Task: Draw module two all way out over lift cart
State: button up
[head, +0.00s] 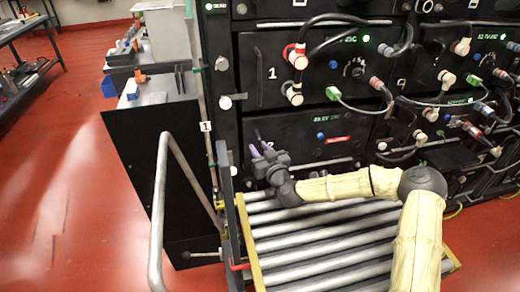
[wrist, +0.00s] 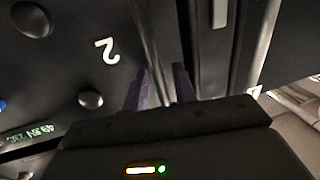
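Module two (head: 320,135) is a black front panel with a small green display, below module one in the rack. It sits in its bay behind the lift cart (head: 251,237). In the wrist view its panel (wrist: 75,65) shows a white "2", round knobs and a green readout. My gripper (head: 262,149) is at the left end of this panel. In the wrist view its two purple fingers (wrist: 160,78) are apart, pointing at a dark upright strip near the panel's edge. A gap shows between them; I cannot tell whether they touch anything.
The cart's metal rollers (head: 325,245) lie bare under my arm. Module one (head: 300,70) above has cables plugged in, and more cables (head: 480,120) hang at the right. A bent handrail (head: 160,200) stands at the left, with open red floor (head: 80,180) beyond.

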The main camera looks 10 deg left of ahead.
jog(key=shift+w+a, duration=0.1)
jog(key=shift+w, duration=0.05)
grip_shut()
dwell(0.4)
jog(key=shift+f, duration=0.1)
dwell(0.9)
